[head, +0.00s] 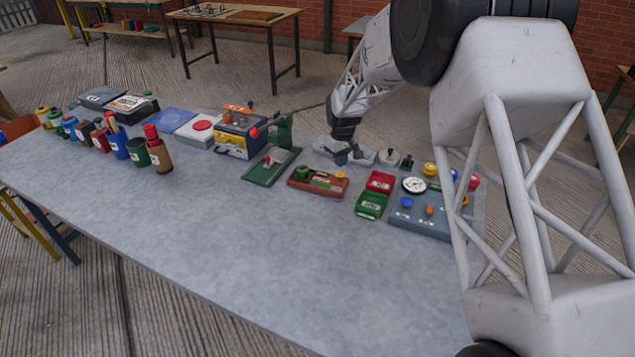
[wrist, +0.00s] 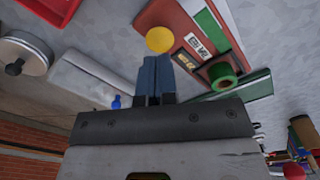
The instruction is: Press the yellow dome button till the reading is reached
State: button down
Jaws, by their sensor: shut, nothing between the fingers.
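My gripper (head: 343,156) is shut and empty, pointing down over a pale block in the head view. In the wrist view its dark fingers (wrist: 155,78) are together. A round yellow dome (wrist: 159,39) shows just beyond the fingertips, at the edge of a red board (wrist: 178,18); I cannot tell whether they touch. In the head view the red board (head: 318,187) lies in front of my gripper. Another yellow dome (head: 430,169) stands at the back of a blue-grey panel (head: 420,222) with a white dial (head: 413,185). The dial's reading is too small to tell.
The red board carries a green ring (wrist: 221,75). A red bin (head: 380,182) and green bin (head: 371,205) stand between board and panel. Pale round weights (head: 388,158) stand behind. A green press (head: 270,166) is left. The table's front (head: 250,240) is clear.

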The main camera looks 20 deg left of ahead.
jog(key=shift+r, duration=0.85)
jog(key=shift+d+r, duration=0.1)
dwell(0.5)
